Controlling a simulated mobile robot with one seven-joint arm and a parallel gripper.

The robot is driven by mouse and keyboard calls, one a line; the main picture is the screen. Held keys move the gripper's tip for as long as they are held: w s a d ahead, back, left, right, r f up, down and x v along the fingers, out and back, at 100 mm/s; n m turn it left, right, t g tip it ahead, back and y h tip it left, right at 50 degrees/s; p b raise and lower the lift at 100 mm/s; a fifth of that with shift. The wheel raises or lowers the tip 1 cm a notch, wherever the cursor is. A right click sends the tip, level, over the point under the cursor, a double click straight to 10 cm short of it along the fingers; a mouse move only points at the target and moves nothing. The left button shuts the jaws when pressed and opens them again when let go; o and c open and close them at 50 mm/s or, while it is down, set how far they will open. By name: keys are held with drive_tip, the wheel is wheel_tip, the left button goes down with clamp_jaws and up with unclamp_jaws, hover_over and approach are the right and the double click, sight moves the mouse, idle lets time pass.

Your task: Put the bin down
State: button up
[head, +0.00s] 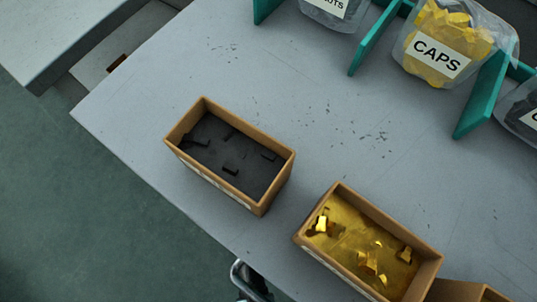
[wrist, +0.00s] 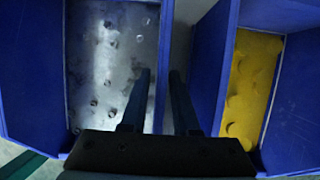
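In the wrist view, a blue bin (wrist: 68,75) with a grey, shiny metallic bottom dotted with small round pieces fills the left side. My gripper (wrist: 161,72) has one finger inside this bin and one outside, closed on its right wall. A second blue bin (wrist: 222,60), with yellow contents, is just to the right, across a narrow dark gap. The underside of the left bin is hidden, so I cannot tell whether it touches a surface. My gripper and the blue bins are not recognisable in the head view.
The head view shows a grey table (head: 330,120) with a tan bin of black pieces (head: 194,107) and a tan bin of yellow pieces (head: 342,188). Teal dividers (head: 376,40) and a CAPS bag (head: 438,55) stand behind. The table's left part is clear.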

drive_tip(key=shift+o, duration=0.5)
drive_tip(key=shift+r, duration=0.15)
drive_tip(key=shift+s+r+p, duration=0.1)
drive_tip(key=shift+r+p, duration=0.25)
drive_tip(key=s+a+p, duration=0.1)
drive_tip(key=s+a, duration=0.1)
drive_tip(key=s, duration=0.1)
drive_tip(key=s+a+p, duration=0.1)
drive_tip(key=s+a, duration=0.1)
drive_tip(key=s, duration=0.1)
drive_tip(key=s+a+p, duration=0.1)
drive_tip(key=s+a, duration=0.1)
drive_tip(key=shift+s+a+r+p, duration=0.25)
drive_tip(key=shift+s+r+p, duration=0.05)
drive_tip(key=shift+s+p, duration=0.1)
drive_tip(key=shift+s+a+f, duration=0.1)
drive_tip(key=shift+s+a, duration=0.3)
drive_tip(key=shift+s, duration=0.15)
